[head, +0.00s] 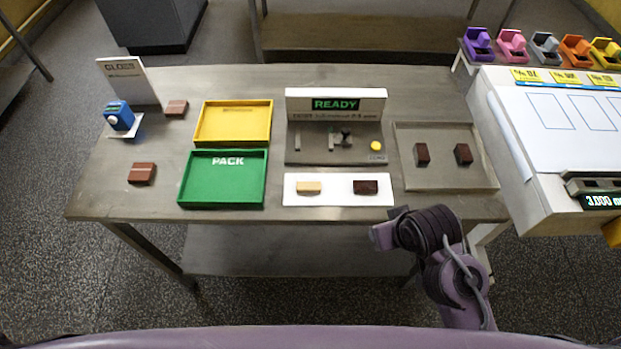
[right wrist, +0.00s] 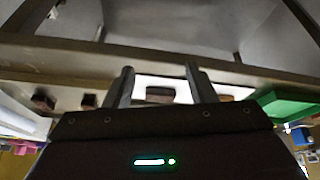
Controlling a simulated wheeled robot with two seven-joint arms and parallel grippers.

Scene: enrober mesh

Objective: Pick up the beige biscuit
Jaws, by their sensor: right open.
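The beige biscuit (head: 308,188) lies on the left part of a white mat (head: 337,192) near the table's front edge. A dark brown biscuit (head: 366,187) lies on the same mat to its right. My right gripper (head: 384,232) is in front of the table edge, to the right of the beige biscuit and apart from it. In the right wrist view its two fingers (right wrist: 158,70) are spread with nothing gripped between them. The dark biscuit (right wrist: 160,95) shows beyond the gap, and the beige biscuit (right wrist: 226,98) is outside it, to the right. My left gripper is not in view.
A green PACK tray (head: 223,204) and a yellow tray (head: 233,143) stand left of the mat. A READY panel (head: 336,105) stands behind it. A grey tray (head: 446,181) with two dark pieces is at right. Brown pieces lie at the table's left.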

